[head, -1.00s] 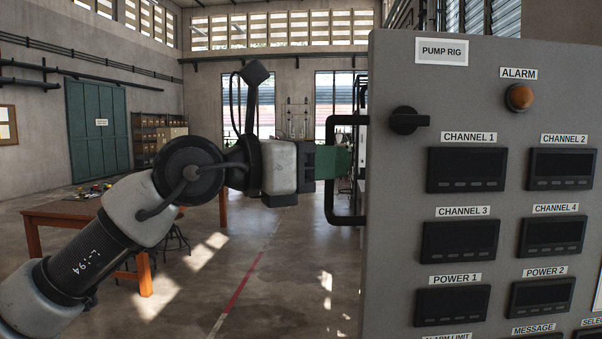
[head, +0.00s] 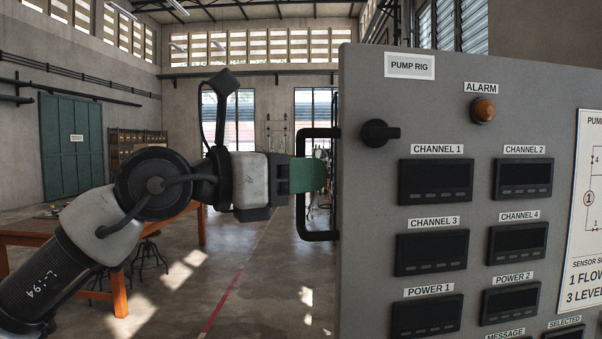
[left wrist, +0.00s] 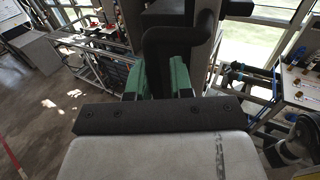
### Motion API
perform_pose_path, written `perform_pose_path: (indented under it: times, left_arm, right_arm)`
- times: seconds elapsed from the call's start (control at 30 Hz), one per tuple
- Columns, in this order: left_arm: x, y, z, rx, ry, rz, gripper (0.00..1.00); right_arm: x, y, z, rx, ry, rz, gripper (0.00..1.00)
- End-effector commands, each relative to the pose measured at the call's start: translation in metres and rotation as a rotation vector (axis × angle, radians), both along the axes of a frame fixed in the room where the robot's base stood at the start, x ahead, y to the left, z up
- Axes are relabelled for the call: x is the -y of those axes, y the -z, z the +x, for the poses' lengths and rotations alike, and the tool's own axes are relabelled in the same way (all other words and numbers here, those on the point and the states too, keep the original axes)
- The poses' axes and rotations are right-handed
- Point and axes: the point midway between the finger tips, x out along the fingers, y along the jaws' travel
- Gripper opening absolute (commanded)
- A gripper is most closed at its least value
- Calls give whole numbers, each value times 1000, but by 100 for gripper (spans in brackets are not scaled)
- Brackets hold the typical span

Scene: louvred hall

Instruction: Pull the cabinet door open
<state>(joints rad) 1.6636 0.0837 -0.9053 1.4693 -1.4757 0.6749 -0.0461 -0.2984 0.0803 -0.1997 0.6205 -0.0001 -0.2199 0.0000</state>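The cabinet door (head: 365,85) is the large grey panel marked PUMP RIG, filling the right of the head view. Its black U-shaped handle (head: 318,236) stands out from the left edge. My left gripper (head: 308,174) reaches it from the left, and its green fingers cover the middle of the upright bar. In the left wrist view the black handle (left wrist: 165,45) runs between the two green fingers (left wrist: 160,80), which look closed on it. The contact faces are hidden. No gap behind the door shows in the head view. My right gripper is not in view.
A black knob (head: 375,133) and an orange alarm lamp (head: 482,110) stick out from the panel. An orange-legged table (head: 120,290) and a stool (head: 147,262) stand at the left. Open floor (head: 260,290) lies between the table and the panel.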

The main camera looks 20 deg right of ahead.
Motion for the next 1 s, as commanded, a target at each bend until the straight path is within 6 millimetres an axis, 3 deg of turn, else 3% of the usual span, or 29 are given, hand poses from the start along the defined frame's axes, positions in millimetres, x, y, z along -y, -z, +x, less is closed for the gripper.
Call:
perform_pose_path:
  times: [0.27,0.7,1.0]
  left_arm:
    - [-6,3,1,-1,-2,2,22]
    - [-85,4,-8,0,-2,0,22]
    - [-107,1,-11,0,1,2,22]
  right_arm:
    - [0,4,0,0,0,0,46]
    - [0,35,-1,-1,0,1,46]
    - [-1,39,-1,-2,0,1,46]
